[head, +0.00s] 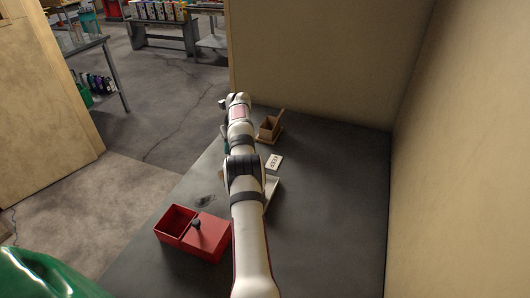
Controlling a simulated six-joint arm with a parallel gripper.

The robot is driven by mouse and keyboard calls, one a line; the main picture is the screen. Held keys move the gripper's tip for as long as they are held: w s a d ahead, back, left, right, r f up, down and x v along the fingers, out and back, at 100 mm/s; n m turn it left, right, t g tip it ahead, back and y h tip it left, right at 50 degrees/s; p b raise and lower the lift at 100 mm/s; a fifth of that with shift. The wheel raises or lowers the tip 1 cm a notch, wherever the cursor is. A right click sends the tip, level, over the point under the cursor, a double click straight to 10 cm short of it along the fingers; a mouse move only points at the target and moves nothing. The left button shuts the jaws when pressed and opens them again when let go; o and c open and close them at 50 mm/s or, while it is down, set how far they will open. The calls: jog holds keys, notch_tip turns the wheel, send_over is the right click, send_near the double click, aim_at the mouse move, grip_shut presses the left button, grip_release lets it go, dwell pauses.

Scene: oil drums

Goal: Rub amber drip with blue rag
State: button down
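My arm reaches up the middle of the head view, over the grey table (335,230). My gripper's fingers do not show; they seem hidden behind my own arm. A small teal-blue patch (226,147) shows at the left edge of my arm; I cannot tell whether it is the blue rag. I cannot make out an amber drip. A dark stain (205,201) lies on the table left of my arm. A pale tray or plate (271,190) is partly hidden behind my arm.
A red box (210,240) with an open compartment and a dark knob sits left of my arm. Beyond are a lettered card (273,162) and a brown wooden box (268,128). A green drum (40,275) fills the lower left corner. Walls bound the table's back and right; its right side is clear.

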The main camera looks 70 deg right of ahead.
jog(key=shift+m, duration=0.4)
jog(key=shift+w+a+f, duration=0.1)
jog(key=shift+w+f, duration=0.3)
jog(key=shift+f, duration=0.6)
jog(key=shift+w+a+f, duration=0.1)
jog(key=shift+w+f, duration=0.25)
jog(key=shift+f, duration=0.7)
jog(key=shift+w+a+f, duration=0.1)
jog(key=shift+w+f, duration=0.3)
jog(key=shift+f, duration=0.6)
